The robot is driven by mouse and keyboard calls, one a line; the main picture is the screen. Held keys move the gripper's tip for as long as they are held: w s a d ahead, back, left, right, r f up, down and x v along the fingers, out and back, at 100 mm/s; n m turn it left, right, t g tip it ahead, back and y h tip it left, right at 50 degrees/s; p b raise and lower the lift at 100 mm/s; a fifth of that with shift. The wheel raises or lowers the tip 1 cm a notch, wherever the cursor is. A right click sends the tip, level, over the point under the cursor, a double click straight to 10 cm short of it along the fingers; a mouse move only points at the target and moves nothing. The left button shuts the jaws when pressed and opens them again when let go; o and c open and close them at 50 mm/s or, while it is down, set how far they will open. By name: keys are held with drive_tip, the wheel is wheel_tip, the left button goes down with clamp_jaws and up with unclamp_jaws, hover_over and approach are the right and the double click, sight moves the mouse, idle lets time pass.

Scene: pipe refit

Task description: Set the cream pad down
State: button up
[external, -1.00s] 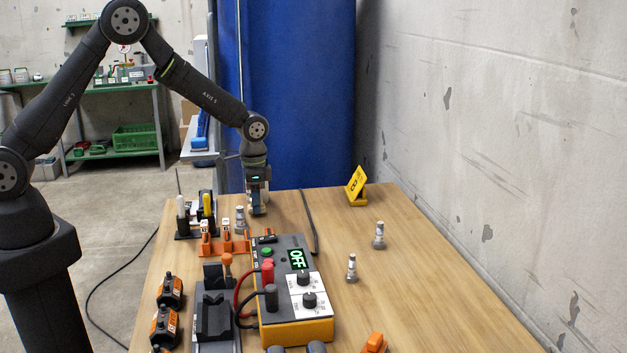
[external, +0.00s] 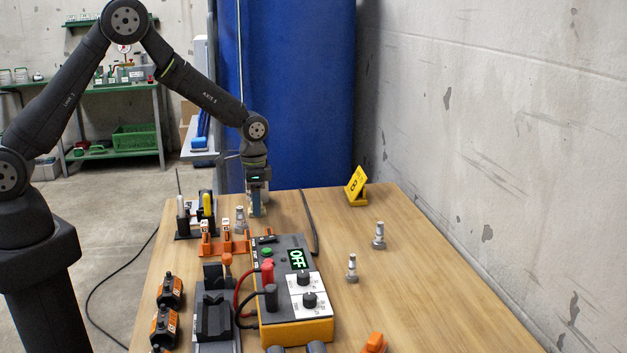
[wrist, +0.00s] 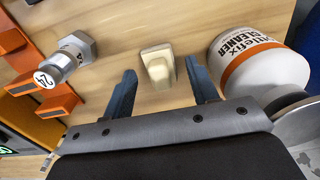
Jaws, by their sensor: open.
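The cream pad (wrist: 157,66) lies on the wooden table in the wrist view, a small block with a raised grip. My gripper (wrist: 162,82) is open, with one blue-grey finger on either side of the pad and a clear gap to each. In the external view my gripper (external: 257,208) is low at the far end of the table, and the pad cannot be made out there.
A white cleaner container (wrist: 258,62) stands close to my right finger. A metal fitting marked 24 (wrist: 66,60) and an orange rack (wrist: 52,99) are at left. The grey-yellow box reading OFF (external: 292,290) stands nearer the camera. The table's right side is mostly clear.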

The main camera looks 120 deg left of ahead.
wheel_tip(320, 180, up, 16)
drive_tip(key=shift+w+a+f, duration=0.15)
drive_tip(key=shift+w+f, duration=0.05)
drive_tip(key=shift+r, duration=0.4)
drive_tip(key=shift+c, duration=1)
